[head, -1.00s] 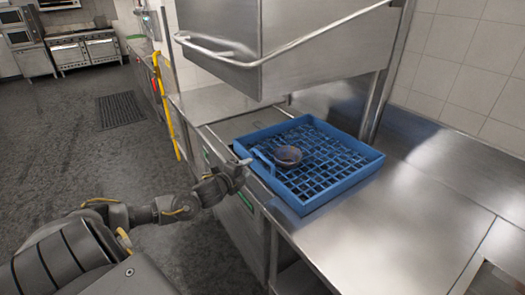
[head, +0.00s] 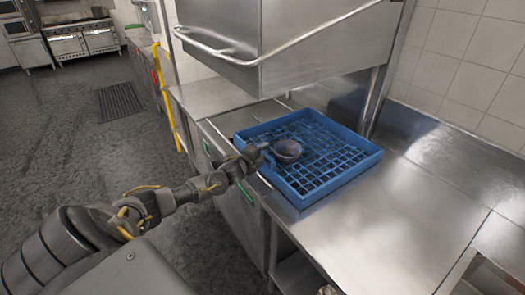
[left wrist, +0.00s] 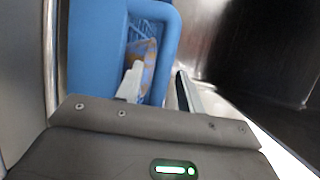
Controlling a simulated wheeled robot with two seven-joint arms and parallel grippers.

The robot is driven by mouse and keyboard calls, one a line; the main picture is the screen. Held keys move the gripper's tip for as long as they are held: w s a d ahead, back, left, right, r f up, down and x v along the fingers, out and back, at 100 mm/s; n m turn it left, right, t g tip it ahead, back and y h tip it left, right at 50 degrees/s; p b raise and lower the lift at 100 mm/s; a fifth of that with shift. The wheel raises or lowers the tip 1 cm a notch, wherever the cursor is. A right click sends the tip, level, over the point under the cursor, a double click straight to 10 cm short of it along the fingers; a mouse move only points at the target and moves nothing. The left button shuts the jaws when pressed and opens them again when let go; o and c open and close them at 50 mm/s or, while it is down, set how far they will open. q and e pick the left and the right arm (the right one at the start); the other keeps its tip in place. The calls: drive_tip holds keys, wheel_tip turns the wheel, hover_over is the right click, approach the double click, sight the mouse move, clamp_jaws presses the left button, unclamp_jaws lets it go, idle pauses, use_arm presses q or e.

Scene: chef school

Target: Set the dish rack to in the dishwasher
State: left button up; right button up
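The blue dish rack (head: 335,180) lies at the front of the dishwasher opening, partly on the steel counter. A small dark bowl (head: 287,150) sits in it near its left side. The dishwasher's steel hood (head: 290,35) is raised above and behind the rack. My left gripper (head: 262,156) is at the rack's left wall, close to the bowl. In the left wrist view, the left gripper's fingers (left wrist: 158,88) stand apart with the blue rack wall (left wrist: 155,92) between them; one finger is on the inner side. My right gripper is not in view.
The steel counter (head: 430,190) right of the rack is clear. The hood's bar handle (head: 215,50) sticks out at the upper left. A tiled wall stands behind. The dark floor (head: 70,150) on the left is open, with a mat (head: 120,103) on it.

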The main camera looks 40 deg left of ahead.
use_arm(q)
drive_tip(key=shift+w, duration=0.15)
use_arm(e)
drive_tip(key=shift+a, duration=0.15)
use_arm(q)
clamp_jaws()
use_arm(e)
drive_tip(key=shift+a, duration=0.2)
